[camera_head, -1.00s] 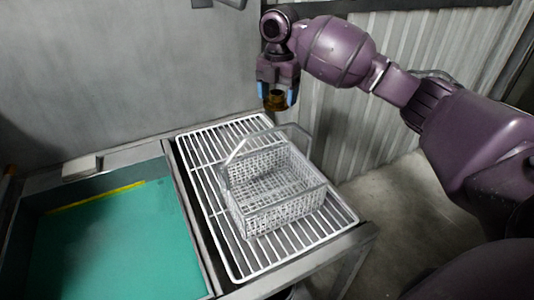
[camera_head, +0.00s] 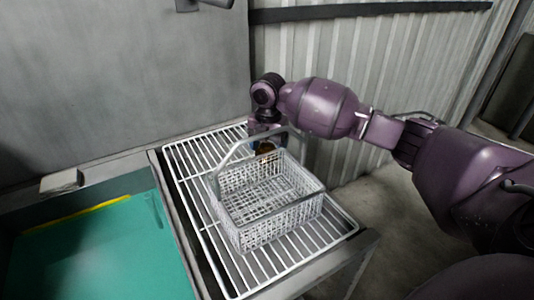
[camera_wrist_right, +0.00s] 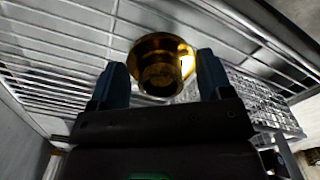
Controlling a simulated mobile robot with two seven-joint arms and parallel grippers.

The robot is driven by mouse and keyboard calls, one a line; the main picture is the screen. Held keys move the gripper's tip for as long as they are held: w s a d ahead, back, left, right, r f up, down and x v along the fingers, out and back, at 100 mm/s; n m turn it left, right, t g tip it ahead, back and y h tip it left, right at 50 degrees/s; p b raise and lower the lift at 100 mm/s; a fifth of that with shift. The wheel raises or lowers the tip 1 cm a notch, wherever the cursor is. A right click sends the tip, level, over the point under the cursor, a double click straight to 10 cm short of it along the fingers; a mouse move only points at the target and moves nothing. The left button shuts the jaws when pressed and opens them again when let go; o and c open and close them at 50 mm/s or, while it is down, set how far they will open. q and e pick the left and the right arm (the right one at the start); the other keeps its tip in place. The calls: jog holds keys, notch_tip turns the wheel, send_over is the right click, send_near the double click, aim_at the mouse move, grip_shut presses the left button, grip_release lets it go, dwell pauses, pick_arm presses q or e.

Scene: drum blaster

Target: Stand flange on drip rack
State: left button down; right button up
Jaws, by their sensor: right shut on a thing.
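The flange (camera_wrist_right: 160,62) is a brass-coloured ring with a wide rim and a narrower collar. My right gripper (camera_head: 264,143) is shut on it, with a blue finger at each side in the right wrist view (camera_wrist_right: 162,82). In the head view the flange (camera_head: 265,147) is partly hidden behind the basket's handle. The drip rack (camera_head: 200,152) is a white wire grid. The flange is over or at the rack's far end, behind the basket; I cannot tell whether it touches the wires. My left gripper is not in view.
A grey wire basket (camera_head: 270,217) with a raised handle stands on the rack and takes up its middle. Rack wires left of the basket and at the far left are bare. A basin with a green floor (camera_head: 100,255) lies left. A corrugated wall (camera_head: 345,60) stands behind.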

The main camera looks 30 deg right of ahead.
notch_tip(320, 180, down, 2)
jog(key=shift+f, duration=0.15)
jog(key=o, duration=1.2)
jog(key=shift+c, duration=0.2)
